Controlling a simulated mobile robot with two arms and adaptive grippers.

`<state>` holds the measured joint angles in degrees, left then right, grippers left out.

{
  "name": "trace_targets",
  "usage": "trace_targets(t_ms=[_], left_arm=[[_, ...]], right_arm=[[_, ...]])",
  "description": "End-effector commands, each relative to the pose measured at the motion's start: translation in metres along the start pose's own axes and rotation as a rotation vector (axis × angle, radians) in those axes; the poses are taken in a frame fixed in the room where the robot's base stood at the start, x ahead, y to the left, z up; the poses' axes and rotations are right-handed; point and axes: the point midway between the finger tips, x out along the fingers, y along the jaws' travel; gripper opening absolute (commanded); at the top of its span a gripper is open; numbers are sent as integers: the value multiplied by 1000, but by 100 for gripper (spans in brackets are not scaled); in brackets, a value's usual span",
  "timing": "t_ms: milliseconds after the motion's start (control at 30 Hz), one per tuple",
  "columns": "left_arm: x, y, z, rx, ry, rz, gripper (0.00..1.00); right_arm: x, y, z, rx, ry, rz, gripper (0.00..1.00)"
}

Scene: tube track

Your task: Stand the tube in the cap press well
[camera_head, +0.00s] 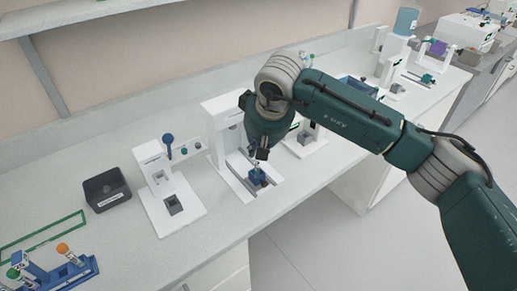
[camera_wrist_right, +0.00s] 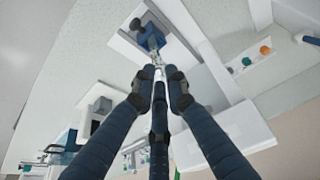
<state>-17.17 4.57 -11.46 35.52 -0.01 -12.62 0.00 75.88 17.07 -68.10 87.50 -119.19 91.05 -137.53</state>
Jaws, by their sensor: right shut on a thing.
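My right gripper (camera_head: 262,154) points down over the white bench machine in the middle of the head view. In the right wrist view its fingers (camera_wrist_right: 161,82) are shut on a slim pale tube (camera_wrist_right: 158,73), mostly hidden between them. The tube's tip is close to a small blue block (camera_head: 258,183) on that machine's base; the block also shows in the wrist view (camera_wrist_right: 150,38). I cannot tell whether the tube touches or enters it. I cannot tell which station is the cap press. My left gripper is not in view.
A white station (camera_head: 158,182) with a blue-knobbed lever and a grey square well stands to the left. Further left are a dark box (camera_head: 106,188) and a blue rack (camera_head: 62,276) with coloured caps. Another white station (camera_head: 304,140) stands to the right, partly behind my arm.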

Motion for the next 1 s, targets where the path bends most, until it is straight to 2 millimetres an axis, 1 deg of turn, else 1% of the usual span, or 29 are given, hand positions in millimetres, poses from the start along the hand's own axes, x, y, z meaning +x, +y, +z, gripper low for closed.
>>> trace_targets(t_ms=[100, 367, 400, 500, 1000], left_arm=[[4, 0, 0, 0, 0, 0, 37], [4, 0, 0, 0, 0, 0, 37], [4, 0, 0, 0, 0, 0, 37], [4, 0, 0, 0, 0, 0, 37], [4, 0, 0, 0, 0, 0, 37]], right_arm=[[3, 0, 1, 0, 1, 0, 1], [3, 0, 1, 1, 0, 0, 1], [3, 0, 1, 1, 0, 0, 17], [3, 0, 1, 1, 0, 0, 35], [3, 0, 1, 0, 0, -1, 35]])
